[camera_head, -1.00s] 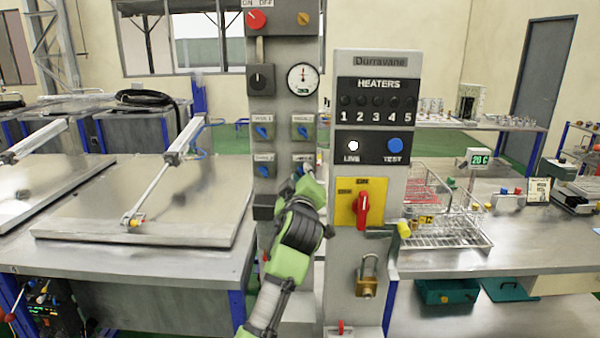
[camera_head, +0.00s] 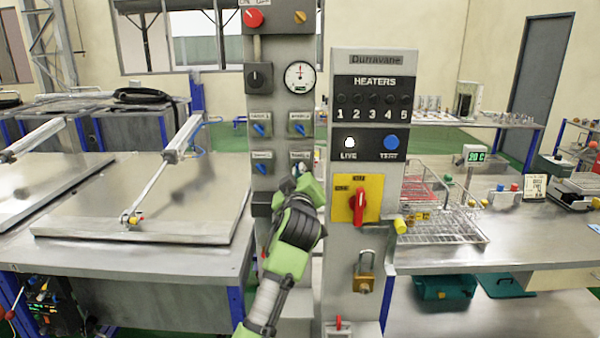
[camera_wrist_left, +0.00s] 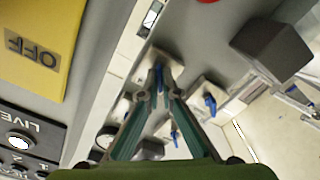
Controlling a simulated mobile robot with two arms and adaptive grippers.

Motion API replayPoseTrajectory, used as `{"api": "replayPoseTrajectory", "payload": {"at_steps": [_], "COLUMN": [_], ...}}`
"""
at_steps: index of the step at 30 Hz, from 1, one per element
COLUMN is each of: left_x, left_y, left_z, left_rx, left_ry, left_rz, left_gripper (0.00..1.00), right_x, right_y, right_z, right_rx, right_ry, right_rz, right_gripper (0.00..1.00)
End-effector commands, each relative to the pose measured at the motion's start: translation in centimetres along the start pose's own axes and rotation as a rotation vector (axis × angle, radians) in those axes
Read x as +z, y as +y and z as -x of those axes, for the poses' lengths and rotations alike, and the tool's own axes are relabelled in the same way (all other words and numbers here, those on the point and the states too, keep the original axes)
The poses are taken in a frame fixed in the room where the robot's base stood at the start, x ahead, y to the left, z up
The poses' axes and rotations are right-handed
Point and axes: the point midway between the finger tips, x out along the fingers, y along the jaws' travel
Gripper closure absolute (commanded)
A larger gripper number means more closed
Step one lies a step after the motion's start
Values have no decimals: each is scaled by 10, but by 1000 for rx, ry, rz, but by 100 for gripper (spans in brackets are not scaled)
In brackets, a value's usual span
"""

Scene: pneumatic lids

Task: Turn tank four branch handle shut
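The left panel column carries several blue branch handles on grey plates, in two rows. Their labels are too small to read for certain. The lower-right blue handle, likely tank four's, is largely hidden by my left gripper (camera_head: 302,172) in the head view. In the left wrist view, this blue handle (camera_wrist_left: 158,76) lies between the converging tips of my left gripper (camera_wrist_left: 159,90). I cannot tell whether the fingers press on it. The upper-right handle (camera_head: 300,129), upper-left handle (camera_head: 262,130) and lower-left handle (camera_head: 261,168) are uncovered. My right gripper is not in view.
Close on the right stands the heaters column (camera_head: 375,62) with a red rotary switch (camera_head: 359,208) on a yellow plate and a padlock (camera_head: 364,282). A gauge (camera_head: 300,77) sits above the handles. A dark box (camera_head: 262,203) juts out below the lower-left handle.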

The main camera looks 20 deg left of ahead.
Motion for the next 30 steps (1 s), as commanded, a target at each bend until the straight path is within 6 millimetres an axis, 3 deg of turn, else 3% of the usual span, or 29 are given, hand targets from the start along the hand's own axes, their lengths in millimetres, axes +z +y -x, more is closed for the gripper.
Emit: {"api": "replayPoseTrajectory", "payload": {"at_steps": [30], "left_x": [-6], "left_y": [3], "left_z": [0], "left_rx": [2], "left_ry": [9], "left_rz": [-951], "left_gripper": [100], "right_x": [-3], "right_y": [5], "right_z": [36], "right_rx": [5], "right_ry": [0], "right_rz": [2], "right_gripper": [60]}}
